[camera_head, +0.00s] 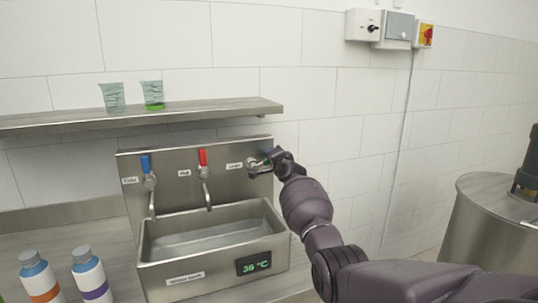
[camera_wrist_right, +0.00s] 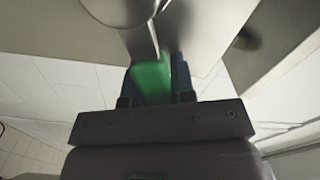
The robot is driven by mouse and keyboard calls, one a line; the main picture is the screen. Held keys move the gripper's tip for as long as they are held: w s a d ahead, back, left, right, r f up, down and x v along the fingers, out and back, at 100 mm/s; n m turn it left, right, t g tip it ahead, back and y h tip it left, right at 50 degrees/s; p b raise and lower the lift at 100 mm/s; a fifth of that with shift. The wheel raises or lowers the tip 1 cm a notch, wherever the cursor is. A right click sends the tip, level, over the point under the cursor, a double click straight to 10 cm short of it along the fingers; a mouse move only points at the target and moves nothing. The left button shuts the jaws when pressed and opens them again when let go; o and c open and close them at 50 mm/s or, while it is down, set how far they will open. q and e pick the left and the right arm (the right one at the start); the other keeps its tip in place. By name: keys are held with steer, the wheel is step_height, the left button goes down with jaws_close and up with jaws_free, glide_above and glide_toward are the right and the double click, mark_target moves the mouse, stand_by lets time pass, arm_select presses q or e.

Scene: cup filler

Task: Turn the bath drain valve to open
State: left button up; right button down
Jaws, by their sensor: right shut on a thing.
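The drain valve (camera_head: 254,164) is on the right end of the steel back panel (camera_head: 222,175), beside a small label. My right gripper (camera_head: 273,162) is at this valve and hides most of its handle. In the right wrist view the green valve handle (camera_wrist_right: 151,79) sits between the fingers of my right gripper (camera_wrist_right: 155,88), which is shut on it. The handle's exact turn angle is hard to tell. My left gripper is not in view.
A blue-handled tap (camera_head: 148,170) and a red-handled tap (camera_head: 204,165) stand left of the valve above the steel bath (camera_head: 163,279), whose display (camera_head: 254,263) reads 36 °C or similar. A shelf (camera_head: 200,111) with two beakers is above. Two bottles stand front left.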

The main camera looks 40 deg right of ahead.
steer(key=shift+d+f+m+b, duration=0.1)
steer(key=shift+f+m+b, duration=0.1)
steer(key=shift+f+m, duration=0.75)
steer(key=shift+d+f+m+b, duration=0.15)
steer(key=shift+f+m, duration=0.45)
steer(key=shift+m, duration=0.55)
steer(key=c, duration=1)
jaws_free()
steer(key=shift+o, duration=0.2)
steer(key=shift+s, duration=0.1)
